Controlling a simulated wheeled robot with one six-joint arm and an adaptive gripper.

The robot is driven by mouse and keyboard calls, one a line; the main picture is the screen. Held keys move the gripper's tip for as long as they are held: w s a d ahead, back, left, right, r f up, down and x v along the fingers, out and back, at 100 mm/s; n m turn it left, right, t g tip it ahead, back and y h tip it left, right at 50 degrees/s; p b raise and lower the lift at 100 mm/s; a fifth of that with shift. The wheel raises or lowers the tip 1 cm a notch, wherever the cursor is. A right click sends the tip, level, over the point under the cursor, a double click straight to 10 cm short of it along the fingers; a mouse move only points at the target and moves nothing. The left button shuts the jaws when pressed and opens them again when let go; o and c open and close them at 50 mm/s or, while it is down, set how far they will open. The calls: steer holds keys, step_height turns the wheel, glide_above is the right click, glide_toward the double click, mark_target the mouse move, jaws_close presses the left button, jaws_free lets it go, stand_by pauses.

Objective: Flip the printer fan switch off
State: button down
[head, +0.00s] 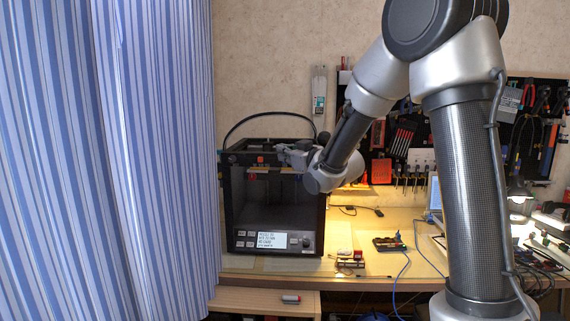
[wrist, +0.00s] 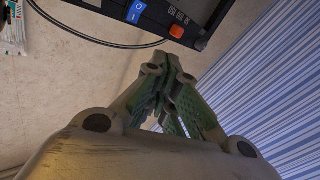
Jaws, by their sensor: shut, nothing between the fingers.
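The black 3D printer (head: 232,205) stands on the workbench in the head view, its lit display at the lower front. My gripper (head: 284,152) is in front of the printer's top frame there, small and partly hidden by my arm. In the wrist view a blue rocker switch (wrist: 137,11) with white O and I marks sits on the black frame at the top. I cannot tell which side of it is pressed. My gripper (wrist: 168,66) is shut and empty, its fingertips below and right of the switch, apart from it in the picture.
The striped curtain (head: 150,160) hangs left of the printer. Small electronics (head: 389,244) lie on the bench to the right.

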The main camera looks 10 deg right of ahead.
mark_target(275, 154)
steer(key=shift+w+d+f, duration=0.25)
steer(key=shift+w+f, duration=0.15)
steer(key=shift+w, duration=0.35)
steer(key=shift+w+d+f, duration=0.25)
steer(key=shift+w+f, duration=0.1)
steer(key=shift+w, duration=0.4)
steer(key=shift+w+d+f, duration=0.25)
steer(key=shift+w+f, duration=0.15)
steer(key=shift+w, duration=0.35)
steer(key=shift+w+d+f, duration=0.1)
steer(key=shift+w, duration=0.25)
steer(key=shift+w+f, duration=0.2)
steer(key=shift+w, duration=0.05)
steer(key=shift+w+d, duration=0.2)
stand_by(1.1)
steer(key=shift+a, duration=0.1)
steer(key=shift+s+a+r, duration=0.2)
steer(key=shift+s+a, duration=0.05)
steer(key=shift+s, duration=0.35)
